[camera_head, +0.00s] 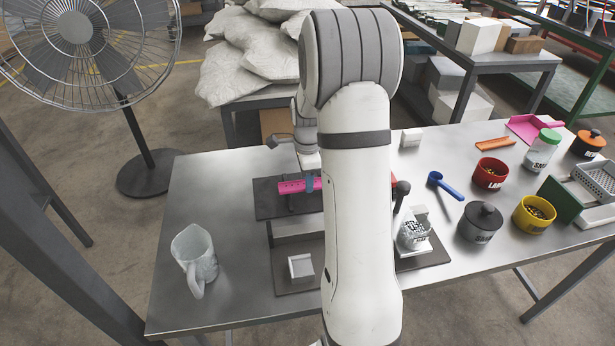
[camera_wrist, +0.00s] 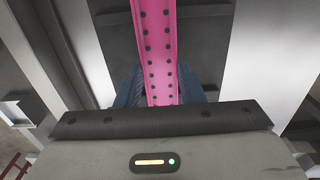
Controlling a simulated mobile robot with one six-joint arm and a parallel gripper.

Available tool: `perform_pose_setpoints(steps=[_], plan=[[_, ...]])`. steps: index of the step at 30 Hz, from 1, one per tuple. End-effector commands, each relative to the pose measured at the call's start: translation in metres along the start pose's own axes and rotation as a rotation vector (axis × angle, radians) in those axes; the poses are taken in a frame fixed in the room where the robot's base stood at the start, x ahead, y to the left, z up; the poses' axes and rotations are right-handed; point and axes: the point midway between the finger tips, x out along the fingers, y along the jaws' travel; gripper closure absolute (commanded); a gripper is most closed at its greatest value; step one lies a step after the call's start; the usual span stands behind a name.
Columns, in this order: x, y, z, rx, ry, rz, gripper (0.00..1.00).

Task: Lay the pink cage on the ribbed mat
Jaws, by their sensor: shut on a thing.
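The pink cage (camera_head: 291,187) is a long bright pink strip with rows of dark holes. My gripper (camera_head: 309,184) is shut on it, and my arm hides its middle in the head view. In the wrist view the pink cage (camera_wrist: 155,45) runs away from me between the blue fingers of my gripper (camera_wrist: 158,92). A dark mat (camera_head: 266,205) lies under and around the cage on the left half of the table. A dark surface (camera_wrist: 205,50) shows beneath the cage in the wrist view. I cannot make out ribs, or whether the cage touches the mat.
A white pitcher (camera_head: 197,262) stands front left. A second dark mat (camera_head: 300,278) carries a small white block. A blue scoop (camera_head: 445,186), grey pot (camera_head: 481,222), and red (camera_head: 490,174) and yellow (camera_head: 534,214) tubs crowd the right.

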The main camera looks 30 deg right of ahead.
Motion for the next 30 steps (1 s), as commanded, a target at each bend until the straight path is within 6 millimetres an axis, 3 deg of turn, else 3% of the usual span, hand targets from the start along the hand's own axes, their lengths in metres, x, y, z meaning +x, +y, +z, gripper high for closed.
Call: perform_pose_setpoints(steps=[19,20,21,30], plan=[[0.012,0.0,0.0,0.0,0.0,-0.001,0.91],[0.012,0.0,0.0,0.0,0.0,-0.001,0.64],[0.011,0.0,0.0,0.0,0.0,-0.001,0.61],[0.011,0.0,0.0,0.0,0.0,0.0,0.58]])
